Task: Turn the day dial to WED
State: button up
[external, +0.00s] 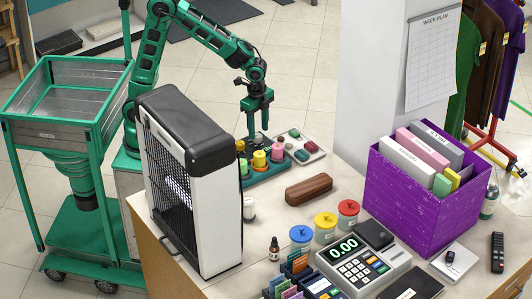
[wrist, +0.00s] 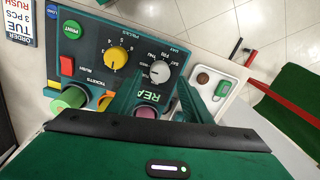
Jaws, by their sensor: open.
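The day dial (wrist: 159,72) is a grey knob with a ring of small white labels on a dark teal panel (wrist: 85,40) in the wrist view. Its setting is too small to read surely. My gripper (wrist: 160,98) is open, with a green finger to either side below the dial in the picture; the fingers look apart from the knob. In the external view my gripper (external: 257,132) points down over the far side of the teal panel (external: 262,176), behind the white and black appliance. The dial is not clear there.
A yellow dial (wrist: 118,57), red button (wrist: 67,66) and green button (wrist: 71,29) share the panel. An order card (wrist: 20,18) reads TUE, 3 PCS, RUSH. A tall appliance (external: 215,200) stands close by; a brown case (external: 308,189) lies in front.

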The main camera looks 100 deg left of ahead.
aim_at(258, 136)
notch_tip(258, 136, up, 8)
jog(key=shift+r, duration=0.25)
jog(key=shift+d, duration=0.15)
dwell(0.3)
jog(key=s+d, duration=0.4)
jog(key=s, duration=0.5)
jog(key=s+d, duration=0.5)
jog(key=s, duration=0.4)
jog(key=s+d, duration=0.5)
jog(key=s, duration=0.5)
jog(key=shift+f, duration=0.3)
jog(key=shift+w+f, duration=0.25)
jog(key=shift+w, duration=0.35)
